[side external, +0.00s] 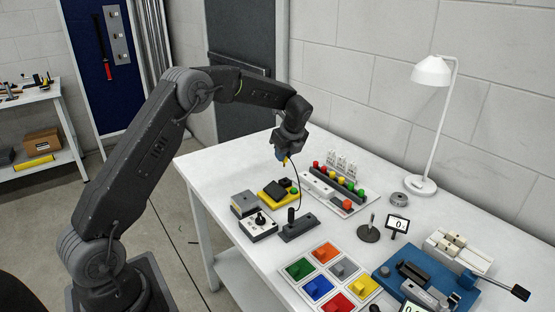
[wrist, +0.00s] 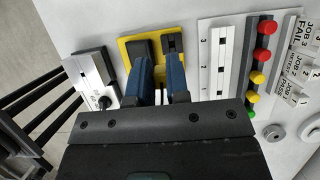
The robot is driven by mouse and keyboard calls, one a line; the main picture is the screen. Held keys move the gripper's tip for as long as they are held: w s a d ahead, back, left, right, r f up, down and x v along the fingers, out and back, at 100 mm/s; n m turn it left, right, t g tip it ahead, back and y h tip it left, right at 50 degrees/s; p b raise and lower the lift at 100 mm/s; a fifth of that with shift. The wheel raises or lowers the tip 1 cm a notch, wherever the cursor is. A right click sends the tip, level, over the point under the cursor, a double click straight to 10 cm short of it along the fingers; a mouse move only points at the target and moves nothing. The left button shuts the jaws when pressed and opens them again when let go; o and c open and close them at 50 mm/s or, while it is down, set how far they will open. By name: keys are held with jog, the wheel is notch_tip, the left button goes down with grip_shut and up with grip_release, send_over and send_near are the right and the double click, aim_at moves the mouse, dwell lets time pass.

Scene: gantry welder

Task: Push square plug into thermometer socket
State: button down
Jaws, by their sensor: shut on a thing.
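My gripper (side external: 283,158) is above the table's back left part, its blue fingertips shut on a small yellow plug (side external: 285,162). A thin dark cable runs from near the plug down to a black handle on a dark grey stand (side external: 299,228). The thermometer, a yellow device with black parts on top (side external: 277,196), lies on the table below my gripper, and the plug is apart from it. In the wrist view, the gripper fingers (wrist: 160,88) overlap the near part of the yellow thermometer (wrist: 131,46).
A grey box with a black knob (side external: 259,226) stands in front of the thermometer. A rack with coloured knobs (side external: 336,188) stands to its right. A tray of coloured squares (side external: 325,272), a blue fixture (side external: 420,272) and a lamp (side external: 422,186) stand further right.

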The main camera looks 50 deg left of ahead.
jog(key=shift+w+a+f, duration=0.15)
jog(key=shift+w+f, duration=0.05)
jog(key=shift+f, duration=0.75)
jog(key=shift+w+a+f, duration=0.2)
jog(key=shift+f, duration=0.75)
jog(key=shift+w+a+f, duration=0.15)
jog(key=shift+w+f, duration=0.05)
jog(key=shift+f, duration=0.75)
jog(key=shift+f, duration=1.15)
jog(key=c, duration=1)
grip_release()
jog(key=shift+r, duration=0.1)
jog(key=v, duration=1.3)
jog(key=shift+d+r, duration=0.1)
jog(key=shift+r, duration=0.2)
